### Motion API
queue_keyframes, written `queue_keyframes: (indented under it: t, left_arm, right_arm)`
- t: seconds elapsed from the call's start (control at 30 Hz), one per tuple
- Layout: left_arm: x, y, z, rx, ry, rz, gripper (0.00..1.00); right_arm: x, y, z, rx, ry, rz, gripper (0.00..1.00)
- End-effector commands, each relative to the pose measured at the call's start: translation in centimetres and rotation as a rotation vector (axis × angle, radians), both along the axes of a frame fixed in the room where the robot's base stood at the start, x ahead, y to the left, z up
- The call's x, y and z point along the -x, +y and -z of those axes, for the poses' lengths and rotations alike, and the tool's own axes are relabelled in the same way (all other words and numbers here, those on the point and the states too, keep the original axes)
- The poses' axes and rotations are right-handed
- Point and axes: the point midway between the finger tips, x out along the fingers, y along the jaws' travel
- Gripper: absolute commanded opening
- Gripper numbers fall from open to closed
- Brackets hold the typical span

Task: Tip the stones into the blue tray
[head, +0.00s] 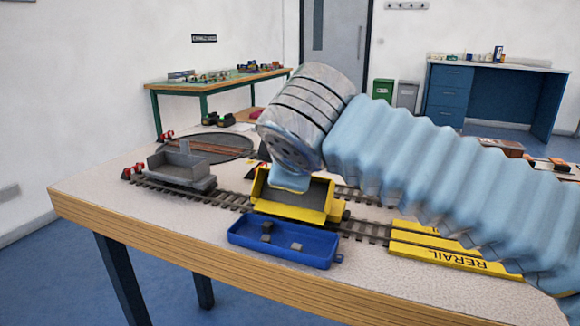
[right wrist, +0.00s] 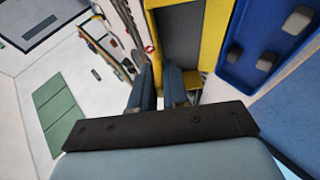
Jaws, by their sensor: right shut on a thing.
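The yellow tipping wagon (head: 292,208) stands on the track, its grey-lined tub tilted towards the blue tray. The bare inside of the tub also shows in the right wrist view (right wrist: 192,35), with no stones visible there. The blue tray (head: 285,250) lies on the table in front of the wagon. Several grey stones lie in it, such as one stone (head: 296,246) near its middle; the right wrist view also shows a stone (right wrist: 299,20) in the tray. My right gripper (head: 290,182) is shut at the tub's far side; its fingertips and the gripped part are mostly hidden. My left gripper is out of view.
A grey wagon (head: 181,167) stands on the track to the left, near a round turntable (head: 205,147). A yellow RERAIL ramp (head: 455,257) lies over the track at right. My right arm covers the table's right part. The table's front left is clear.

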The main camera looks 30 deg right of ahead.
Motion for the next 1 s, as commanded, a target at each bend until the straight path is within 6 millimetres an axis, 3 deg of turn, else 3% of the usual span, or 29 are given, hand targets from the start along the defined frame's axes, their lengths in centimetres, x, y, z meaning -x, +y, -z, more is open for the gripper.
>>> queue_keyframes:
  t: [0.23,0.27,0.4,0.77,1.0]
  left_arm:
    - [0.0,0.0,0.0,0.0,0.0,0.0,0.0]
    - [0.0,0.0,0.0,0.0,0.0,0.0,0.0]
    - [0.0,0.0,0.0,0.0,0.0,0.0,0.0]
    - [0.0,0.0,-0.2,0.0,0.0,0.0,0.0]
    - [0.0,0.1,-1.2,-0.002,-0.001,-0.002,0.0]
  right_arm:
    - [0.0,0.0,0.0,0.0,0.0,-0.001,0.0]
    - [0.0,0.0,0.0,0.0,0.0,-0.001,0.18]
    - [0.0,0.0,0.0,0.0,0.0,-0.001,0.36]
    - [0.5,0.2,-0.5,0.0,-0.002,-0.001,0.36]
    - [4.2,1.7,-3.6,0.0,-0.004,-0.002,0.36]
